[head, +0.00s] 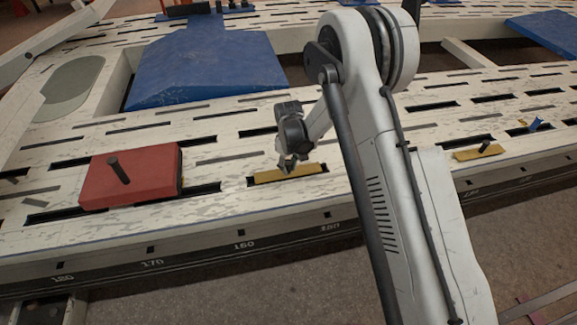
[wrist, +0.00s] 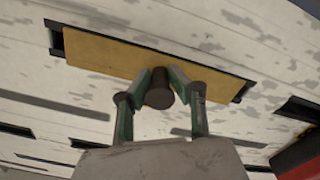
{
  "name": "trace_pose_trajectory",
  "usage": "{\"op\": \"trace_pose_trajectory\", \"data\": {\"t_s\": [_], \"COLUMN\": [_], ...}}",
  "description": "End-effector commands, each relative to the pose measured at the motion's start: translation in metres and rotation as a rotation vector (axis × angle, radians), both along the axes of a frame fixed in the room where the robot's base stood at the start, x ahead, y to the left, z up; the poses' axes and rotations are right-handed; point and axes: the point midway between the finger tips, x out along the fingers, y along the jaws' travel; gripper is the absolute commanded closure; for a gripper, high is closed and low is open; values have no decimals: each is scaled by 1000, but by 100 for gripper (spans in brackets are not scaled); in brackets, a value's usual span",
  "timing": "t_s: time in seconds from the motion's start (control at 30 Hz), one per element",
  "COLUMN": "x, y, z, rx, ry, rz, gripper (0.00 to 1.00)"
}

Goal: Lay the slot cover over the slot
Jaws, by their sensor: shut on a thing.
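The slot cover (head: 300,172) is a flat ochre-yellow strip with a dark round knob (wrist: 159,95). My gripper (head: 287,165) is shut on the knob, with one finger on each side of it. In the wrist view, the cover (wrist: 150,55) lies along and over a dark slot (wrist: 56,42) in the pale bench top. Slivers of the slot show at both ends of the cover. The cover looks roughly in line with the slot. I cannot tell whether it rests fully on the bench or hovers slightly above it.
A red block (head: 140,180) with a dark peg stands left on the bench, partly over another slot. A second yellow cover (head: 467,155) with a knob lies to the right. A blue wedge-shaped pad (head: 205,70) is behind. Open slots run along the bench, above a numbered front edge (head: 200,250).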

Motion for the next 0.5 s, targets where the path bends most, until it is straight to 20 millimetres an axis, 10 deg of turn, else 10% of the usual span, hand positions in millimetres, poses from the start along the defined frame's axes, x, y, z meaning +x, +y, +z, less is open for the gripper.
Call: {"op": "trace_pose_trajectory", "data": {"t_s": [0.4, 0.43, 0.5], "x": [0, 0, 0], "y": [0, 0, 0], "z": [-9, -9, -8], "rx": [0, 0, 0], "ry": [0, 0, 0], "rz": [0, 0, 0], "gripper": [100, 80, 70]}}
